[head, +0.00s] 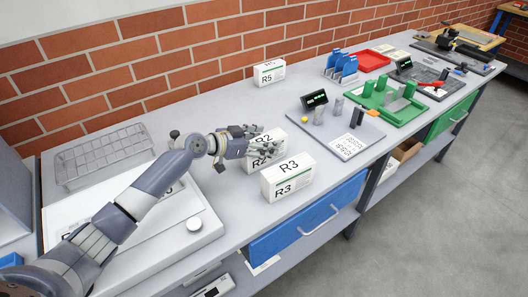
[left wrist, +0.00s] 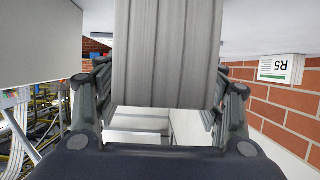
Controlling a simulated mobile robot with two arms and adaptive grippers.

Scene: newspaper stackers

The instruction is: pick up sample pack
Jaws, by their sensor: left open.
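White packs marked R2 (head: 268,139), R3 (head: 288,178) and R5 (head: 269,73) stand on the grey bench in the head view. My left gripper (head: 256,144) is open at R2, with its fingers in front of part of that pack. In the left wrist view, a pale block (left wrist: 168,50), apparently R2, fills the space between the open fingers of my left gripper (left wrist: 160,105). I cannot tell whether the fingers touch it. R5 also shows at the right of the left wrist view (left wrist: 281,68). My right gripper is not in view.
R3 stands close in front of R2. A grey board with vials (head: 343,140), a green fixture (head: 390,103) and a red tray (head: 373,60) lie right. The bench between R2 and R5 is clear.

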